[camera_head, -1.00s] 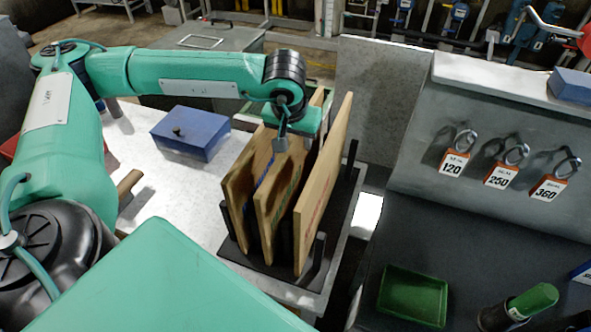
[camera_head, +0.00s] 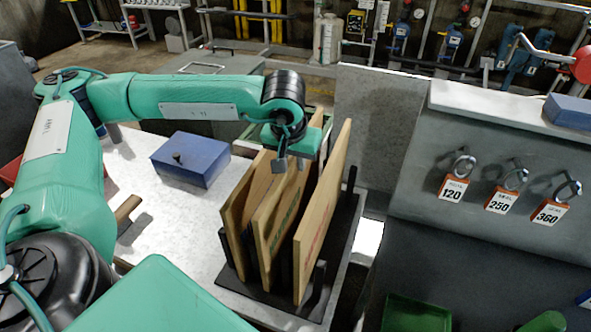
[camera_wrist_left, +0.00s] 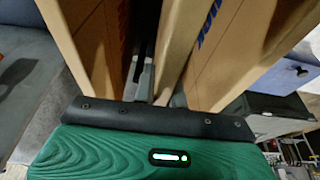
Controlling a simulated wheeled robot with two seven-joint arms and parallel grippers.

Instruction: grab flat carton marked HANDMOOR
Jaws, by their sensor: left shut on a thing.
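Three flat tan cartons stand on edge in a black rack (camera_head: 318,292) in the head view. The middle carton (camera_head: 272,234) has green lettering, the right carton (camera_head: 318,225) red lettering; the left carton (camera_head: 236,222) is partly covered. I cannot read HANDMOOR on any of them. My left gripper (camera_head: 292,165) reaches down over the middle carton's upper edge and is shut on that carton, which still stands among the rack's posts. In the left wrist view, my fingers (camera_wrist_left: 158,85) sit low between tan panels; blue lettering shows on a panel (camera_wrist_left: 235,50). My right gripper is out of view.
A blue box with a knob (camera_head: 190,160) stands on the pale table left of the rack. A grey panel with tags 120, 250 and 360 (camera_head: 500,200) stands at the right. A green tray (camera_head: 415,315) lies below it. Neighbouring cartons stand close on both sides.

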